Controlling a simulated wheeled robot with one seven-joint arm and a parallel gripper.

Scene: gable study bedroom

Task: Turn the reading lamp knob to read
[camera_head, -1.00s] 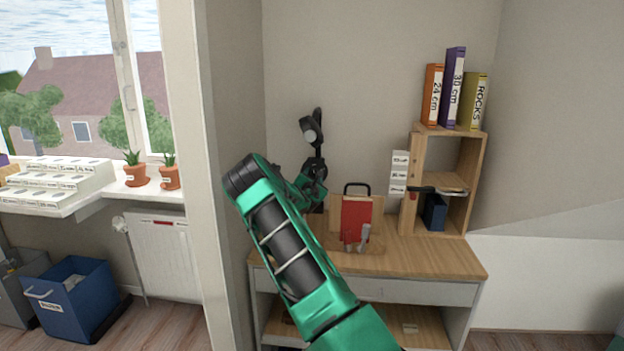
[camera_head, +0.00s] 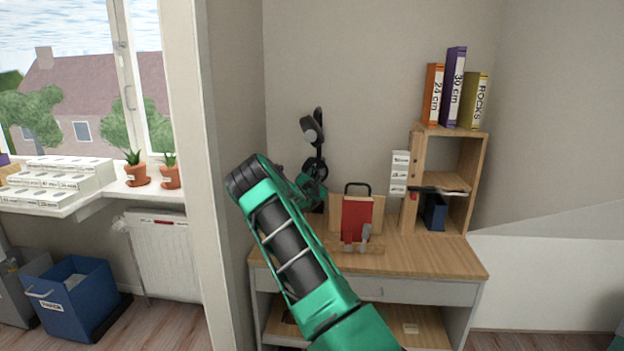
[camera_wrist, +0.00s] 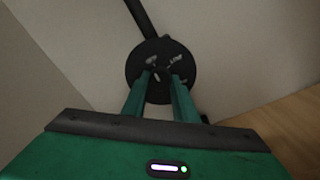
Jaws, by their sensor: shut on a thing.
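The reading lamp (camera_head: 312,130) is dark and stands at the back left of the desk, its head tilted above its post. In the wrist view its round black dial face (camera_wrist: 146,68) carries pale markings too small to read. The knob (camera_wrist: 160,76) sits at the middle of this face. My gripper (camera_wrist: 160,82) has its two green fingers on either side of the knob and is shut on it. The knob's exact setting cannot be made out.
The wooden desk (camera_head: 430,257) holds a stand with a red item (camera_head: 356,220) right of my arm. A wooden shelf (camera_head: 478,185) with binders on top stands at the desk's right. A wall edge (camera_head: 205,200) is close on the left.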

